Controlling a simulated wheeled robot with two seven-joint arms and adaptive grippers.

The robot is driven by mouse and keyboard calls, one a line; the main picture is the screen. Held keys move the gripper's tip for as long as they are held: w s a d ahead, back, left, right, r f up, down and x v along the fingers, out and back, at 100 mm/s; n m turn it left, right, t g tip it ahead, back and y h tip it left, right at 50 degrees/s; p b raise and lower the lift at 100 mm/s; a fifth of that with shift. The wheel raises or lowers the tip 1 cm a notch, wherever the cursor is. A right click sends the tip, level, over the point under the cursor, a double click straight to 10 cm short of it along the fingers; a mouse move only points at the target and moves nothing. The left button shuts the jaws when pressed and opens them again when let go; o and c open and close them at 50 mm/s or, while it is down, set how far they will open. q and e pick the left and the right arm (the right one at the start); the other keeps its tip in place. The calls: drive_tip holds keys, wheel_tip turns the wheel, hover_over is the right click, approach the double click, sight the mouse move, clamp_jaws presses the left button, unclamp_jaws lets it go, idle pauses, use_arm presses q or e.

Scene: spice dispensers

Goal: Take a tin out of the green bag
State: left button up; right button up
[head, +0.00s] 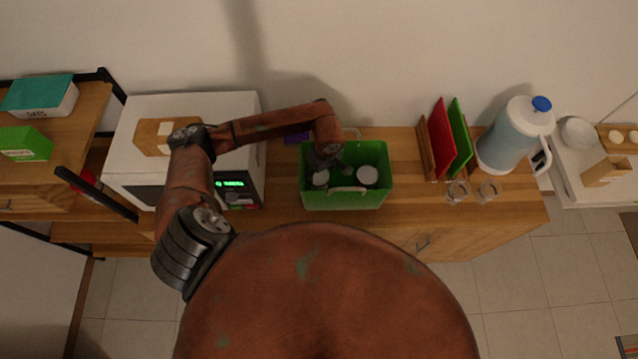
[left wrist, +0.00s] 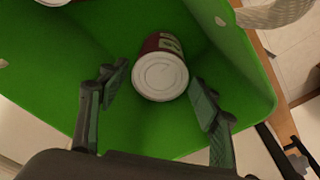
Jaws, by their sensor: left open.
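The green bag (head: 345,200) stands open on the wooden counter, with pale handles. Two tins with pale lids are inside it in the head view, a left tin (head: 320,178) and a right tin (head: 367,175). My left gripper (head: 335,168) reaches down into the bag and partly hides the left tin. In the left wrist view the open fingers of my left gripper (left wrist: 158,108) stand on either side of a dark red tin (left wrist: 160,75) with a white lid, apart from it. The bag's green wall (left wrist: 245,70) surrounds it. My right gripper is not in view.
A white microwave (head: 230,110) with a box on top stands left of the bag. To the right are red and green boards (head: 441,140) in a rack, a large jug (head: 512,135) and two small glasses (head: 457,192). Bare counter lies between bag and rack.

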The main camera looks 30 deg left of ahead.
sight(319, 176)
use_arm(q)
drive_tip(key=f, duration=0.2)
drive_tip(key=f+b, duration=0.1)
drive_tip(key=f, duration=0.1)
drive_tip(key=a+f+b, duration=0.1)
drive_tip(key=f, duration=0.1)
drive_tip(key=shift+w, duration=0.15)
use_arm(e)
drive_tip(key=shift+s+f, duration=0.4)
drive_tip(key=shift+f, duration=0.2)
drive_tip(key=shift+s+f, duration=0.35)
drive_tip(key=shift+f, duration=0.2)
use_arm(q)
drive_tip(key=c, duration=1.2)
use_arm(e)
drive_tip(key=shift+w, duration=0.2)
use_arm(q)
drive_tip(key=shift+r, duration=0.1)
